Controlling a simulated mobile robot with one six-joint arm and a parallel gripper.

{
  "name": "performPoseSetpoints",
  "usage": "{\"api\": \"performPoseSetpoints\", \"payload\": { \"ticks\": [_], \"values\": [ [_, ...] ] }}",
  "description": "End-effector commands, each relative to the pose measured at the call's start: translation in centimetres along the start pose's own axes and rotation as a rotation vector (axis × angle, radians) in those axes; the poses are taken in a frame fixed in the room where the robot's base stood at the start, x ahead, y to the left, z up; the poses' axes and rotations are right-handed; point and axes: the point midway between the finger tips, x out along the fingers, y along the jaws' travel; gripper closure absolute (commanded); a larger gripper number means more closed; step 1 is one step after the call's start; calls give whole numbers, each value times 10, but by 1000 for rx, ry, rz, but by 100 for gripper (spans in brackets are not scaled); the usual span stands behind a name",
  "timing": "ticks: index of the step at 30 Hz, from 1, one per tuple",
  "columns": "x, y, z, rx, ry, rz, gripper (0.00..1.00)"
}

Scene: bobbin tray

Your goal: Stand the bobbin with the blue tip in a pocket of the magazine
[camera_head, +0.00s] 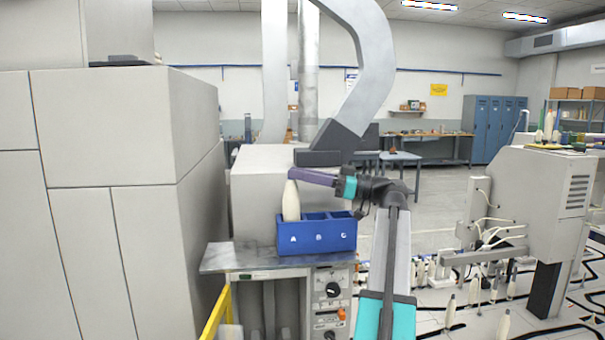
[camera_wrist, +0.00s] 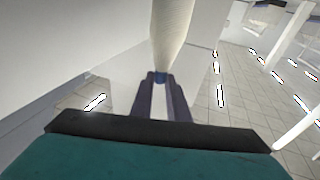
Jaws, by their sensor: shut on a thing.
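The blue magazine (camera_head: 325,243) stands on a metal-topped stand in the head view, with lettered pockets in a row. The cream bobbin (camera_head: 291,203) is upright at the left pocket, above the letter A. Its lower end meets the magazine's front wall, and I cannot tell whether it rests on the pocket floor. My gripper (camera_head: 295,176) reaches in from the right and is shut on the bobbin's top end. In the wrist view my gripper (camera_wrist: 160,76) has its fingers around the blue tip (camera_wrist: 160,78), with the bobbin's body (camera_wrist: 172,35) beyond. The middle and right pockets look empty.
The metal top (camera_head: 235,261) has bare room left of the magazine. A large grey box (camera_head: 262,180) stands behind it, and a tall grey cabinet (camera_head: 130,130) on the left. A machine (camera_head: 545,195) and several bobbins on the floor are on the right.

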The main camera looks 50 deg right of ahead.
Motion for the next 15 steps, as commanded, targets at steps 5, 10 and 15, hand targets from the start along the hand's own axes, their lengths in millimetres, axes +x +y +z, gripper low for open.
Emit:
{"api": "performPoseSetpoints", "payload": {
  "ticks": [5, 10, 15],
  "values": [
    [0, 0, 0, 0, 1, 0, 100],
    [0, 0, 0, 0, 1, 0, 100],
    [0, 0, 0, 0, 1, 0, 82]
  ]
}}
